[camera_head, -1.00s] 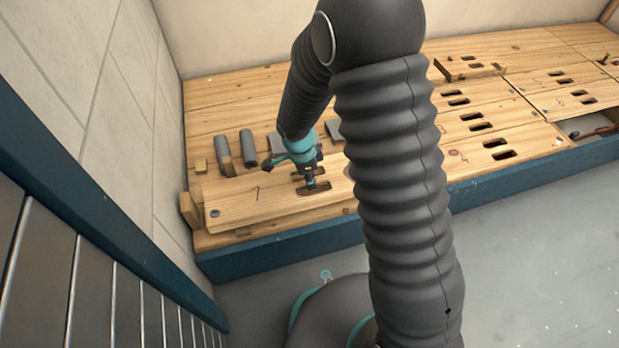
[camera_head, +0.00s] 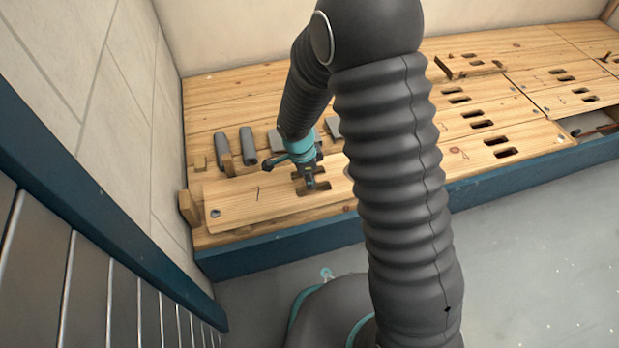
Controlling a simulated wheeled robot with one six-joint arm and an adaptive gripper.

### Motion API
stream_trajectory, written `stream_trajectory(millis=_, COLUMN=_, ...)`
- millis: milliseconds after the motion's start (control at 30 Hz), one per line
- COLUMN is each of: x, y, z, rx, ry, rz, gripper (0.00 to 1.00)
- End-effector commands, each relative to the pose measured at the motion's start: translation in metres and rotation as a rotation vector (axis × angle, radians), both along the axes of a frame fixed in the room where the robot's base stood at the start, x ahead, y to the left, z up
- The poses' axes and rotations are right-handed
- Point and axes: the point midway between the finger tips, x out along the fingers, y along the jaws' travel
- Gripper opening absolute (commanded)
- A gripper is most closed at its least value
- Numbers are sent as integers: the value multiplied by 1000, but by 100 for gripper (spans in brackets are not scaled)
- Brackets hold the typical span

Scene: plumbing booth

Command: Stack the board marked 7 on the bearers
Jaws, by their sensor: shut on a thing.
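The board marked 7 (camera_head: 240,200) is a long pale plank at the front left of the wooden deck, with its number near the left end and a dark fastener at the left corner. My gripper (camera_head: 311,183) points down at the slots in the board and is shut on it. My arm hides the board's right end. Small wooden blocks (camera_head: 188,208) stand at the board's left end and behind it; I cannot tell which are bearers, or whether the board touches any.
Two grey cylinders (camera_head: 248,146) lie behind the board, with grey flat pieces near my wrist. Other slotted, numbered boards (camera_head: 500,140) cover the right side, beside an open gap (camera_head: 585,126) with pipework. A blue edge (camera_head: 280,250) runs along the front; a wall stands left.

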Motion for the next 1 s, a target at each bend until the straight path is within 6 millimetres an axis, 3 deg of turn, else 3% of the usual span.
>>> stream_trajectory(millis=300, x=0, y=0, z=-3, rx=0, ry=-1, rz=0, gripper=0)
stream_trajectory(millis=333, x=0, y=0, z=-3, rx=0, ry=-1, rz=0, gripper=25)
stream_trajectory(millis=433, x=0, y=0, z=-3, rx=0, ry=-1, rz=0, gripper=50)
stream_trajectory(millis=467, x=0, y=0, z=-3, rx=0, ry=-1, rz=0, gripper=52)
stream_trajectory(millis=767, x=0, y=0, z=-3, rx=0, ry=1, rz=0, gripper=52)
stream_trajectory(millis=1000, x=0, y=4, z=25, rx=1, ry=-4, rz=1, gripper=52)
